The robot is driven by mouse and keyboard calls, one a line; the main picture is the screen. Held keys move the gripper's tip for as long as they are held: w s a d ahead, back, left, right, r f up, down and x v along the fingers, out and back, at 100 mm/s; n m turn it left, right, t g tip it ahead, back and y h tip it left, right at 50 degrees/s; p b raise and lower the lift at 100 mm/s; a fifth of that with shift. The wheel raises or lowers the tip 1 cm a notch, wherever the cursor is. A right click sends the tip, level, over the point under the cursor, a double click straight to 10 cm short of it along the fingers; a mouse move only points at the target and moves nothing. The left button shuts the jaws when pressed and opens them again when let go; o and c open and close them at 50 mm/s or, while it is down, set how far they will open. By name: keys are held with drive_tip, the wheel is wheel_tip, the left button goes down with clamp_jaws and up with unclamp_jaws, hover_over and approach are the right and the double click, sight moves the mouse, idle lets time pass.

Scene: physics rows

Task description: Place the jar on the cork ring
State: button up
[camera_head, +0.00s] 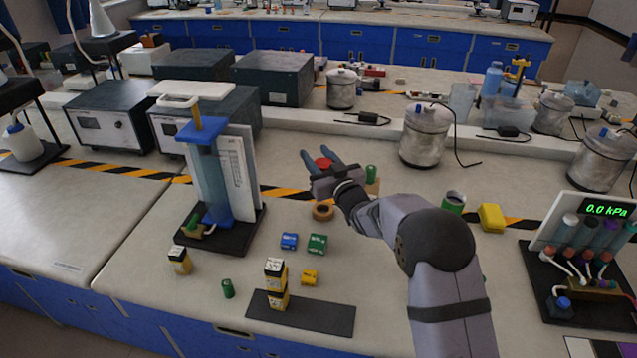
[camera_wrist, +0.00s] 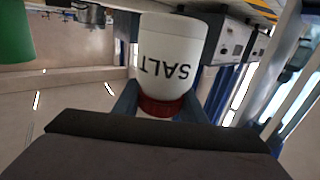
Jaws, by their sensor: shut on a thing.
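The jar is white with a red lid and the word SALT, seen large in the wrist view (camera_wrist: 172,55). That view is upside down, so the lid toward its bottom is the jar's upper end. My gripper (camera_head: 321,160) is shut on the jar near the lid. In the head view only the jar's red lid (camera_head: 324,163) shows between the blue fingers; the white body is hidden. The brown cork ring (camera_head: 322,217) lies on the bench just below my gripper in the head view. Nothing is seen on the ring.
A blue-framed stand (camera_head: 215,180) is left of the ring. A blue box (camera_head: 289,241) and a green box (camera_head: 317,243) lie in front. A stack of yellow-black blocks (camera_head: 275,285) stands on a dark mat (camera_head: 330,318). A green cylinder (camera_head: 371,174) stands behind my arm.

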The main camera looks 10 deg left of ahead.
wheel_tip(320, 180, down, 6)
drive_tip(key=shift+p, duration=0.4)
drive_tip(key=shift+f, duration=0.25)
drive_tip(key=o, duration=1.3)
drive_tip(key=b+v, duration=0.2)
drive_tip(key=v, duration=1)
drive_tip(key=shift+r, duration=0.1)
